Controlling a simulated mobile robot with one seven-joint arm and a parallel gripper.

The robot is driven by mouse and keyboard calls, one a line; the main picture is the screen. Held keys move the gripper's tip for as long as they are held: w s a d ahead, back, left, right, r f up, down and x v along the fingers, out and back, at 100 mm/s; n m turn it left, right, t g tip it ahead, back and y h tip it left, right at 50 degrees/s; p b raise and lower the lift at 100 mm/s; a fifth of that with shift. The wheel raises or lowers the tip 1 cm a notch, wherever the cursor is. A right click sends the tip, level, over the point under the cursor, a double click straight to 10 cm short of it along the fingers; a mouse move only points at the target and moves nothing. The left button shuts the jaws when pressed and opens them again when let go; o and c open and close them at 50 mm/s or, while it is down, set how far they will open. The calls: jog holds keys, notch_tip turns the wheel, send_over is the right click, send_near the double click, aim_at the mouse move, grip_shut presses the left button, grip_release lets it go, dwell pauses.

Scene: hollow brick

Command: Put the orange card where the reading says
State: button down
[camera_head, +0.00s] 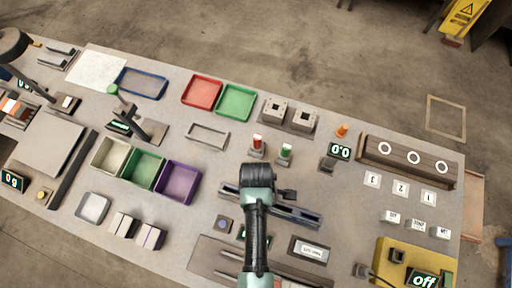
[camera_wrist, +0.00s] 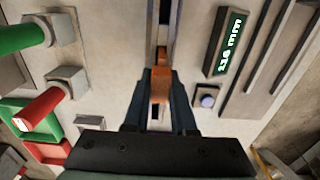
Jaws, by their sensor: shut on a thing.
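My gripper (camera_wrist: 161,98) is shut on a small orange piece (camera_wrist: 161,84) in the wrist view. I cannot tell whether it is the orange card. It sits in line with a long slotted rail (camera_wrist: 166,20); whether it touches the rail is unclear. Beside the rail a dark display (camera_wrist: 229,42) reads "116 mm". In the head view my gripper (camera_head: 257,180) is over the left end of the rail (camera_head: 300,214) and hides the piece. An orange and white block (camera_head: 12,105) stands at the far left. Another display (camera_head: 340,151) reads "0.0".
Red (camera_head: 201,79) and green (camera_head: 236,87) trays stand at the back. Beige, green and purple (camera_head: 196,184) bins stand left of my gripper. Red and green pegs (camera_head: 285,150) stand close behind the rail.

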jog(key=shift+f+b, duration=0.35)
jog(key=shift+f, duration=0.2)
jog(key=c, duration=0.7)
grip_release()
jog(key=shift+o, duration=0.2)
jog(key=shift+r, duration=0.1)
notch_tip(320, 180, up, 13)
jog(key=b, duration=0.1)
